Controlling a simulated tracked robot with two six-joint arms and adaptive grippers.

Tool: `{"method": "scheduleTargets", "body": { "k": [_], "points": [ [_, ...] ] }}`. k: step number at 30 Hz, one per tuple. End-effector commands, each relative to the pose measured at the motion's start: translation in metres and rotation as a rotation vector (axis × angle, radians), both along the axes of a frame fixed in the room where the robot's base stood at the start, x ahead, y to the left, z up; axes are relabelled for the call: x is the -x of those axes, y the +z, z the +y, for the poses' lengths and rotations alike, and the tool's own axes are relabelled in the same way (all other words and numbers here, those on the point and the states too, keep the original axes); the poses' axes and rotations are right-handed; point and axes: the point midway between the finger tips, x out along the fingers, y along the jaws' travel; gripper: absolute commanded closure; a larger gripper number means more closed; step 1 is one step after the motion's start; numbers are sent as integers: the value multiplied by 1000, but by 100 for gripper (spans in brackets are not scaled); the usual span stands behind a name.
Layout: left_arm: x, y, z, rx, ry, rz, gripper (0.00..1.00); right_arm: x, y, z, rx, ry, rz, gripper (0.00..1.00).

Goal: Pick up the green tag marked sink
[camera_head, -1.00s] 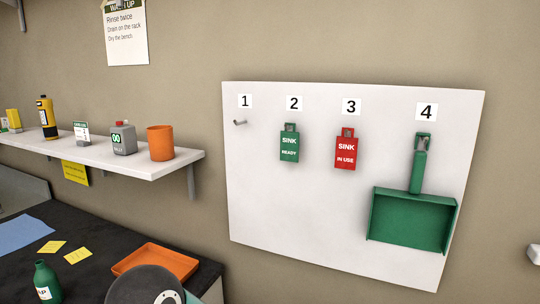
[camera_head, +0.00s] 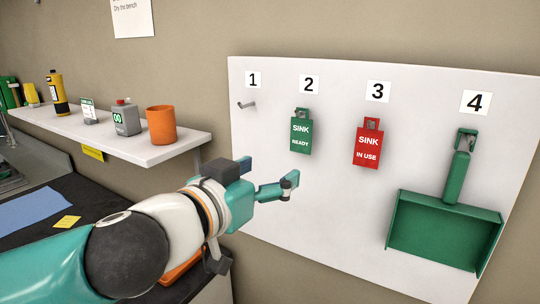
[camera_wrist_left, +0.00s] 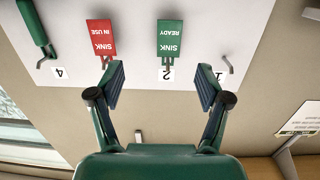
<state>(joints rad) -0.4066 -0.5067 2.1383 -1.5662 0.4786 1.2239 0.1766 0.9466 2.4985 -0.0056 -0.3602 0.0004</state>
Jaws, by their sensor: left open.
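The green tag (camera_head: 301,132) reads SINK READY and hangs on a hook below number 2 on the white board (camera_head: 345,230). It also shows in the left wrist view (camera_wrist_left: 170,36), upside down. A red tag (camera_head: 368,146) reading SINK IN USE hangs to its right under number 3. My left gripper (camera_head: 268,176) is open and empty, below and left of the green tag and apart from it. In the left wrist view the open fingers (camera_wrist_left: 160,82) spread wide, with the green tag beyond the gap between them. My right gripper is not in view.
Hook 1 (camera_head: 247,105) is bare. A green dustpan (camera_head: 445,232) hangs under number 4. A shelf (camera_head: 180,147) at left holds an orange cup (camera_head: 161,125), a grey canister (camera_head: 126,118) and a yellow bottle (camera_head: 57,92). An orange tray (camera_head: 182,272) is partly hidden behind my arm.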

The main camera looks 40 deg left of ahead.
Motion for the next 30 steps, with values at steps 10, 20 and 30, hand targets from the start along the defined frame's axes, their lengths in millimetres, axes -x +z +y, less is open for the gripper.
{"method": "scheduleTargets", "body": {
  "k": [10,20,30],
  "points": [
    [-2,27,10,15,20,-79,23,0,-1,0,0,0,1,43],
    [-63,25,11,14,13,-74,23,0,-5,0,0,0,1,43],
    [-128,26,14,15,9,-75,23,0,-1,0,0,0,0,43]
  ]
}}
